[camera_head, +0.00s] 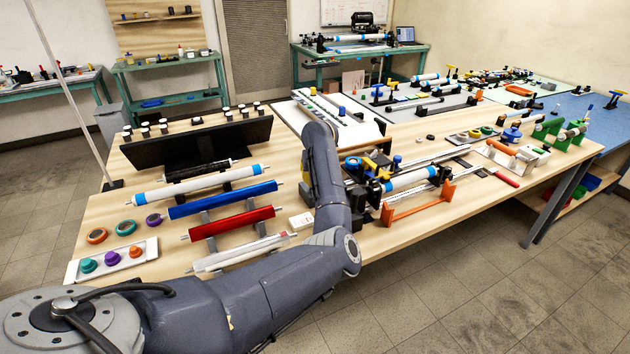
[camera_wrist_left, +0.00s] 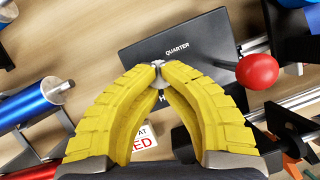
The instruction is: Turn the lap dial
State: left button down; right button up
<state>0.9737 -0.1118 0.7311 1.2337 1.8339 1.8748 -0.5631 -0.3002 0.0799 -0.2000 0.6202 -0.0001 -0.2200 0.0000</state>
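The lap dial shows in the left wrist view as a dark plate (camera_wrist_left: 205,38) with white lettering. "QUARTER" reads clearly; a lower label is mostly covered by my fingers. My left gripper (camera_wrist_left: 157,70) has its yellow fingers over the plate. The fingertips are drawn together around a small grey piece that looks like the dial's knob; most of the knob is hidden. In the head view my left arm (camera_head: 325,180) reaches over the table and hides the dial and gripper. My right gripper is in neither view.
A red ball knob (camera_wrist_left: 257,71) on a rod stands right of the fingers. A white card (camera_head: 301,220) with red lettering lies near my arm. The blue roller (camera_head: 222,199) and red roller (camera_head: 231,223) lie left; an orange bracket (camera_head: 420,204) stands right.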

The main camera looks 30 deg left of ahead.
pick_arm(q)
jog(key=shift+a+r, duration=0.1)
jog(key=shift+a, duration=0.05)
jog(key=c, duration=1.1)
grip_release()
jog(key=shift+w, duration=0.1)
jog(key=v, duration=1.1)
jog(key=shift+d+r, duration=0.25)
jog(key=shift+r, duration=0.05)
jog(key=shift+s+f, duration=0.1)
jog(key=shift+s, duration=0.1)
